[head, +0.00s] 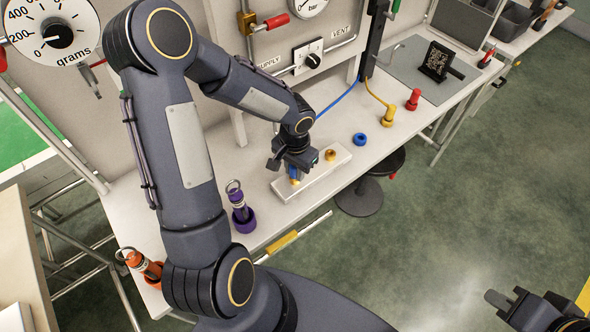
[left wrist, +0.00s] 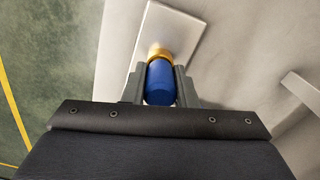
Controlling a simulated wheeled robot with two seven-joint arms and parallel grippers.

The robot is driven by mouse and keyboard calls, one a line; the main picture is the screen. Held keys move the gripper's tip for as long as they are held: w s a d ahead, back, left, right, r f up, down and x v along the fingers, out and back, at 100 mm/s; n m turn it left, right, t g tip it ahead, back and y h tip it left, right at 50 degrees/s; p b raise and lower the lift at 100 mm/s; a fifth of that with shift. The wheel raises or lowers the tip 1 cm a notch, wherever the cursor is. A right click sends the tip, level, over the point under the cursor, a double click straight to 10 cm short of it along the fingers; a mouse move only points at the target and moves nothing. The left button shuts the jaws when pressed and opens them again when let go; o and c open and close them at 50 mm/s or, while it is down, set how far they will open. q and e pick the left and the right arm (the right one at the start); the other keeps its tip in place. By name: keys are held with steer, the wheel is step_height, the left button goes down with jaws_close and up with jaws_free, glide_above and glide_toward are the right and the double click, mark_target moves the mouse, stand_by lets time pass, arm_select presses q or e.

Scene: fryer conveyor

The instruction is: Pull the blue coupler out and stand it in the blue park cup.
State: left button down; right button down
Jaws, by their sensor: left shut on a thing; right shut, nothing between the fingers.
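My left gripper (head: 293,172) is shut on the blue coupler (left wrist: 160,84), its fingers on either side of the blue body. The coupler sits at a brass fitting (left wrist: 159,53) on the white block; I cannot tell whether it is fully seated. In the head view, the coupler is mostly hidden by the gripper. A blue hose (head: 341,98) runs from the black upright down toward the gripper. The blue park cup (head: 360,139) stands empty on the bench, right of the block. My right gripper (head: 498,300) is shut and empty, away from the bench at lower right.
The white block (head: 338,160) has a second, free brass fitting (head: 330,155). Purple (head: 240,205) and orange (head: 145,268) items stand left. Bench between block and blue cup is clear.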

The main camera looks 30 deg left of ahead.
arm_select(q)
steer(key=shift+r+p, duration=0.75)
steer(key=shift+r, duration=0.45)
stand_by(0.6)
steer(key=shift+r+p, duration=1.25)
steer(key=shift+r, duration=0.55)
steer(key=shift+r, duration=0.1)
steer(key=shift+r+p, duration=1.1)
steer(key=shift+r, duration=0.3)
